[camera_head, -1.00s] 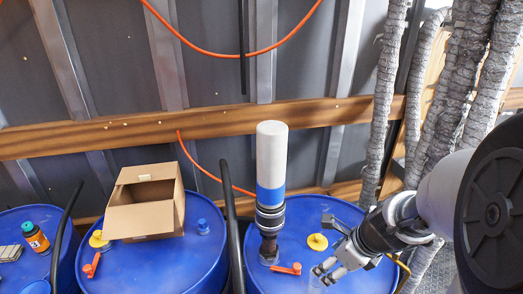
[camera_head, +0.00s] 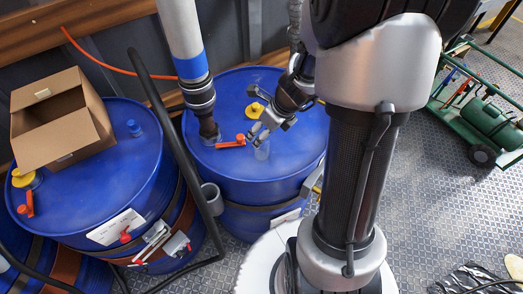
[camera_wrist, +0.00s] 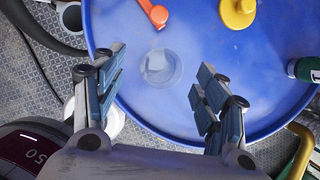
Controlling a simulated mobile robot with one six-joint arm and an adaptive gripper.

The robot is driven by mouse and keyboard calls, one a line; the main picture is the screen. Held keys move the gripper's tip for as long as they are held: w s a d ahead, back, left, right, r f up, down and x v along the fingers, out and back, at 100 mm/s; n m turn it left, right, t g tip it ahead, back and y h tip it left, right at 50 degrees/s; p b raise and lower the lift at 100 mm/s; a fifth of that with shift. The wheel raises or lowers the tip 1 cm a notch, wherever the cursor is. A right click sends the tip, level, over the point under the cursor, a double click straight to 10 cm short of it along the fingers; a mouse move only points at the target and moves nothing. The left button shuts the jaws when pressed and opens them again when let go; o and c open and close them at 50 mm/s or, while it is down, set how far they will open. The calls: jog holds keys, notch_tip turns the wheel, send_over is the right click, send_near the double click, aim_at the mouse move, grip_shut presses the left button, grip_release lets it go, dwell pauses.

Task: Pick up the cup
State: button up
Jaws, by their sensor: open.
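A clear, see-through cup (camera_wrist: 160,68) stands on the blue drum's lid and shows from above in the wrist view. In the head view the cup (camera_head: 262,151) is a faint pale shape just below my gripper's fingers. My gripper (camera_head: 259,131) is over the drum, tilted down toward the cup. In the wrist view my gripper (camera_wrist: 158,82) is open, with one finger pair on each side of the cup. Nothing is between the fingers at their own height, as far as I can see. The exact height gap to the cup is hard to tell.
On the same drum (camera_head: 285,170) are an orange-red valve handle (camera_head: 231,142), a yellow cap (camera_head: 256,110) and a thick upright pipe (camera_head: 198,98). A dark green bottle (camera_wrist: 303,69) is at the wrist view's right edge. A cardboard box (camera_head: 62,122) sits on the left drum.

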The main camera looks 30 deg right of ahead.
aim_at(262, 146)
jog(key=shift+s+d+b+x, duration=0.1)
jog(key=shift+d+b+x, duration=0.05)
jog(key=shift+b+x, duration=0.65)
jog(key=shift+s+d+b+x, duration=0.1)
jog(key=shift+b+x, duration=0.35)
jog(key=shift+x, duration=0.6)
jog(key=shift+s+d+b+x, duration=0.1)
jog(key=shift+d+b+x, duration=0.05)
jog(key=shift+b+x, duration=0.65)
jog(key=shift+a+f, duration=0.1)
jog(key=c, duration=1.1)
